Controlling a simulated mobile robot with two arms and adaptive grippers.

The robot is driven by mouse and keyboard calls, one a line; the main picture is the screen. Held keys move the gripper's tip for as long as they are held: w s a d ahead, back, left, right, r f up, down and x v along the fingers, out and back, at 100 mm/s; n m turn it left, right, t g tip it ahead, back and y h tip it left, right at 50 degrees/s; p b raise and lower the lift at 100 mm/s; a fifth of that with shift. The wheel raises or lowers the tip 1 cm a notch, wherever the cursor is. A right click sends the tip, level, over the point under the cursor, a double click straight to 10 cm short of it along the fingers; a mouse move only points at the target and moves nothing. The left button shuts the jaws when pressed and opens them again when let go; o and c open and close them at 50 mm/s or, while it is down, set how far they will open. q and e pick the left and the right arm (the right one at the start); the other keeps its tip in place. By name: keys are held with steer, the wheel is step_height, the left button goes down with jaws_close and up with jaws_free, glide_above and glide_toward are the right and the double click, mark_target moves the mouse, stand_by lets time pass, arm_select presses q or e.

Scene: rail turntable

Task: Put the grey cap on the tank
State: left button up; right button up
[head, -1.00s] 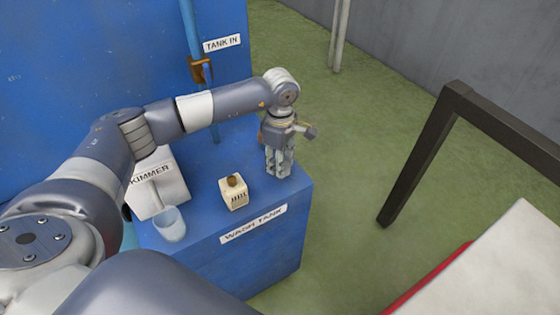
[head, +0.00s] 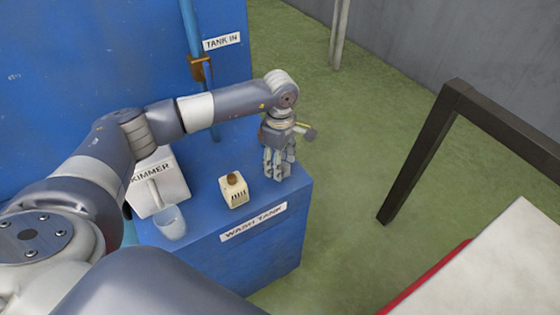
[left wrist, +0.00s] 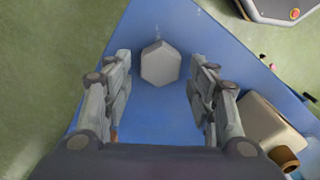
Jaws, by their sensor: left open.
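A light grey hexagonal cap (left wrist: 160,63) sits on the blue top of the wash tank (left wrist: 165,122) in the left wrist view. The cap is not visible in the head view, where my gripper covers that spot. My left gripper (head: 278,174) is open and points down over the tank top near its far right corner. In the left wrist view its two fingers stand on either side of the cap, apart from it. I cannot tell whether the cap covers an opening. The labelled tank front (head: 255,238) shows in the head view. My right gripper is not in view.
A cream slotted box (head: 234,194) with a brown knob stands on the tank top, left of my gripper. Further left are a clear cup (head: 171,223) and the skimmer box (head: 171,188). A blue pipe (head: 190,27) rises behind. A dark frame (head: 420,155) stands right.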

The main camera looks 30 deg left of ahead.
arm_select(q)
step_height(320, 180, up, 12)
steer(key=b, duration=0.2)
steer(key=shift+f, duration=0.1)
stand_by(0.5)
